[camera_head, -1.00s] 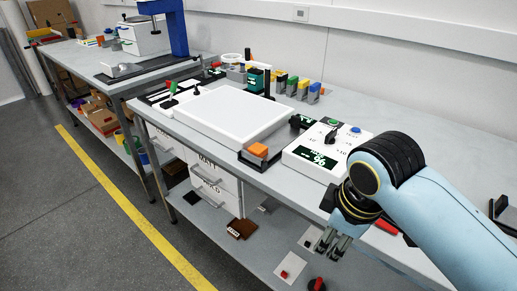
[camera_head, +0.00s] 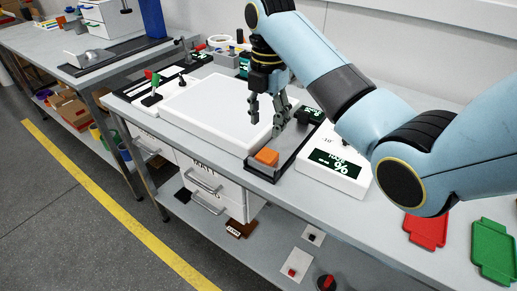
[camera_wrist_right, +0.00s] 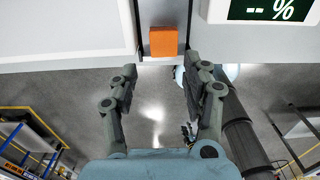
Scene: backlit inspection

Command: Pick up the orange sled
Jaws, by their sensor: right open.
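The orange sled (camera_head: 267,156) is a small orange block at the front end of a dark track (camera_head: 289,148), between the white light panel and the display box. My right gripper (camera_head: 267,115) is open and empty, pointing down above the right part of the panel, behind the sled in the head view. In the right wrist view, the sled (camera_wrist_right: 163,42) shows just beyond the gap between the spread fingertips (camera_wrist_right: 160,70), and nothing is between the fingers. My left gripper is in neither view.
The white panel (camera_head: 210,112) lies left of the track, and the display box (camera_head: 340,165) reading "%" stands to its right. A red tray (camera_head: 426,231) and a green tray (camera_head: 493,248) lie at the right. Drawers (camera_head: 210,178) are under the bench front.

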